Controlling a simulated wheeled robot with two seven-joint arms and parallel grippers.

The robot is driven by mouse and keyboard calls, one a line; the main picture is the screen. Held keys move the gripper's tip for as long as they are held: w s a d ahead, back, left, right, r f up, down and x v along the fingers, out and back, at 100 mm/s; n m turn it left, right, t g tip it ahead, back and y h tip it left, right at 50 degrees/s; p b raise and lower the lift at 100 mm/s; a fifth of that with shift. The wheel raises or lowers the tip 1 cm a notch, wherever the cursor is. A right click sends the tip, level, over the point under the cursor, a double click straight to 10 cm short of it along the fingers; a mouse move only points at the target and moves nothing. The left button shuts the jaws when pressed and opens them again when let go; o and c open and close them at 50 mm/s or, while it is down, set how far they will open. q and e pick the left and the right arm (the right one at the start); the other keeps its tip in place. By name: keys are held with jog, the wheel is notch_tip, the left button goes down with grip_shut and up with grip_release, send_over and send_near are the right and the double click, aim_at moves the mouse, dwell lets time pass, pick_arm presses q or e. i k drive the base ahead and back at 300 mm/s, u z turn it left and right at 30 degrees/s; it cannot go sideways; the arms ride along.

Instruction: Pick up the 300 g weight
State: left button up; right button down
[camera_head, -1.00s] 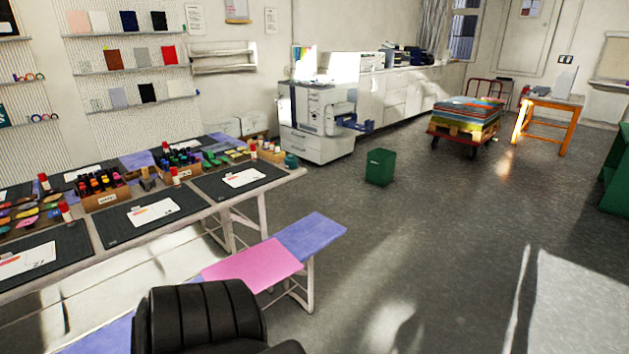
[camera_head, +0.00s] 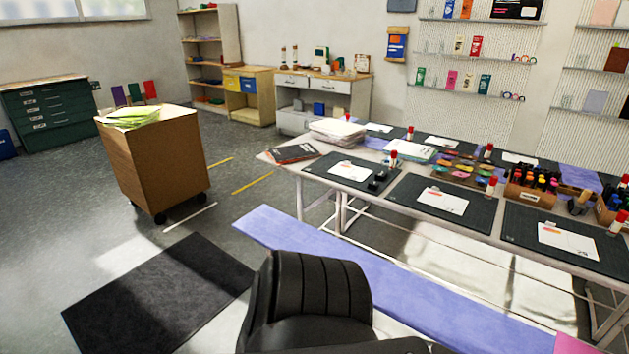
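I cannot make out a 300 g weight for sure. Small dark objects (camera_head: 379,180) sit on the black mat (camera_head: 322,172) at the near left end of the long collage table (camera_head: 283,160); they are too small to identify or read. Neither of my grippers is in view. A black ribbed part of my own body fills the bottom middle.
A violet bench (camera_head: 330,262) runs along the table's near side. A wooden cabinet on casters (camera_head: 155,165) stands to the left, with a dark floor mat (camera_head: 160,295) in front. A workbench (camera_head: 340,90) and shelf unit (camera_head: 213,50) stand behind.

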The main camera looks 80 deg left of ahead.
aim_at(372, 186)
jog(key=u, duration=1.55)
jog(key=i, duration=1.65)
